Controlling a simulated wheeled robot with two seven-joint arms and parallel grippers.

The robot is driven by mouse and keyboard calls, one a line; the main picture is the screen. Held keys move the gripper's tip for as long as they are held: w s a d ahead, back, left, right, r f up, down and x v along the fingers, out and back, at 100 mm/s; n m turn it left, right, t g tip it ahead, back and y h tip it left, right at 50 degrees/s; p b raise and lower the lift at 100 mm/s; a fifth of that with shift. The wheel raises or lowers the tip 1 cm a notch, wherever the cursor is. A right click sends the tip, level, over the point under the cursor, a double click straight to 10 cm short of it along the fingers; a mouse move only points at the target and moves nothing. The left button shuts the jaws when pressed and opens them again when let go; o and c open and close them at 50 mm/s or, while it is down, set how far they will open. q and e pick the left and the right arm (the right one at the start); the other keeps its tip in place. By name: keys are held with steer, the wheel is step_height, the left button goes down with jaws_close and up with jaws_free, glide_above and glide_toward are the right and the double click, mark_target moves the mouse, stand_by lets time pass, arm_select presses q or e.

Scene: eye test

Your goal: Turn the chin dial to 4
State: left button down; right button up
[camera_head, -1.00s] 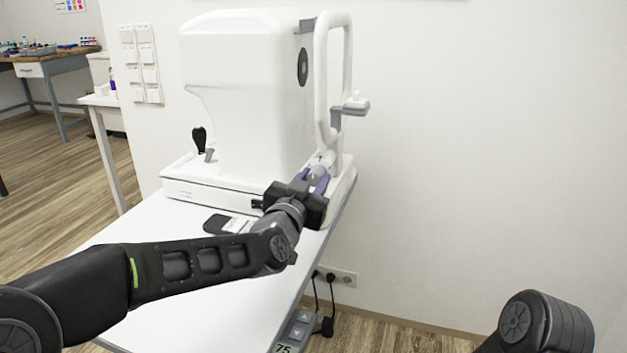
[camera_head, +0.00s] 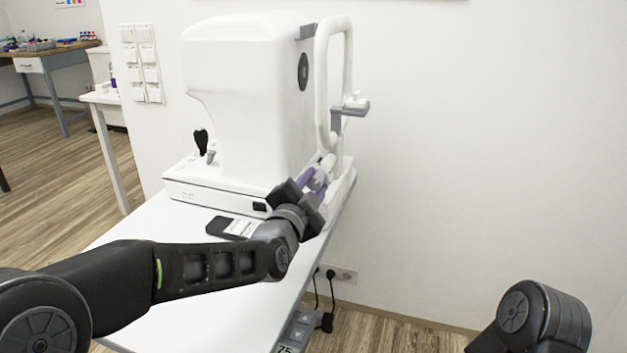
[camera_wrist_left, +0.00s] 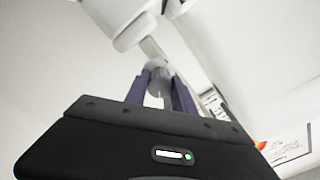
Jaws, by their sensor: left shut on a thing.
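The white eye-test machine (camera_head: 245,90) stands on a white table, with the white chin-rest frame (camera_head: 347,75) on its right side. My left gripper (camera_head: 318,180) reaches the base of that frame. Its purple fingers are shut on the chin dial, which is mostly hidden by them in the head view. In the left wrist view the grey, round chin dial (camera_wrist_left: 158,74) sits between the two purple fingertips (camera_wrist_left: 159,84). I cannot read any number on it. My right gripper is out of view; only part of my right arm shows at the lower right.
The white table (camera_head: 190,310) carries a dark phone-like device (camera_head: 232,228) near the machine. A black joystick (camera_head: 201,142) stands on the machine's base. A wall socket with plugs (camera_head: 343,275) is behind the table. The right side is bare wall.

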arm_select(q)
steer(key=shift+m+p, duration=0.45)
steer(key=shift+m, duration=1.45)
steer(key=c, duration=1.1)
jaws_free()
steer(key=shift+o, duration=0.2)
steer(key=v, duration=0.7)
steer(key=shift+s, duration=0.35)
steer(key=shift+a, duration=0.1)
